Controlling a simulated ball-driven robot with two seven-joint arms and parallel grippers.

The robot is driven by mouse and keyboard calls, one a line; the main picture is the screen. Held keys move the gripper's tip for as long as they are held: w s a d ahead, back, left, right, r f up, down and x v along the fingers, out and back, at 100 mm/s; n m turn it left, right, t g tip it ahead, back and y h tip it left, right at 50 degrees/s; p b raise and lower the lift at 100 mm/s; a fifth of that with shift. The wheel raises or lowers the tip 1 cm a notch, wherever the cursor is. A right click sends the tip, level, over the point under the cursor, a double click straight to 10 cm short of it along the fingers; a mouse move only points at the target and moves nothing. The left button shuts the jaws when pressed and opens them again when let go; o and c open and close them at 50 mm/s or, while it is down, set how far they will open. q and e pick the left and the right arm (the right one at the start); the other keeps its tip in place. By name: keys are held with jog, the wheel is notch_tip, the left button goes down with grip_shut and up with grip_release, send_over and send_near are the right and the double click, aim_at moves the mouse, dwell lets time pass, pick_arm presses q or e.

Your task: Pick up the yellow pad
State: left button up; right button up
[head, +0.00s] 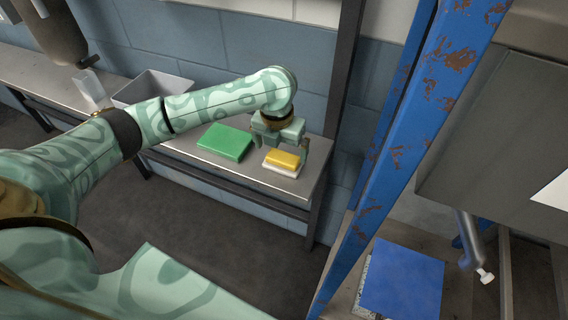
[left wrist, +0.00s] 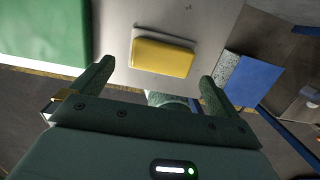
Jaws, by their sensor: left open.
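The yellow pad (head: 283,157) lies on a white base (head: 281,170) near the right end of a metal bench. In the left wrist view the yellow pad (left wrist: 163,57) sits ahead of my left gripper, centred between its fingers. My left gripper (head: 281,143) is open and empty, close to the pad at its far side in the head view. In the left wrist view my left gripper (left wrist: 154,84) shows its two fingers spread wider than the pad. I see no contact with the pad. My right gripper is not in view.
A green block (head: 225,142) lies left of the pad on the bench (head: 210,163). A grey bin (head: 153,88) stands further left. A rusty blue post (head: 400,150) rises to the right, with a blue sheet (head: 402,278) low beyond it. The wall is close behind the bench.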

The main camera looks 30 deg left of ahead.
aim_at(283, 156)
pick_arm(q)
jog(key=shift+w+f, duration=0.15)
jog(key=shift+f, duration=0.2)
jog(key=f+b, duration=0.1)
jog(key=f, duration=0.1)
jog(key=f+b, duration=0.1)
jog(key=f, duration=0.1)
jog(key=shift+w+d, duration=0.15)
jog(key=shift+w, duration=0.25)
jog(key=shift+w+f, duration=0.1)
jog(key=shift+f, duration=0.1)
jog(key=shift+r, duration=0.1)
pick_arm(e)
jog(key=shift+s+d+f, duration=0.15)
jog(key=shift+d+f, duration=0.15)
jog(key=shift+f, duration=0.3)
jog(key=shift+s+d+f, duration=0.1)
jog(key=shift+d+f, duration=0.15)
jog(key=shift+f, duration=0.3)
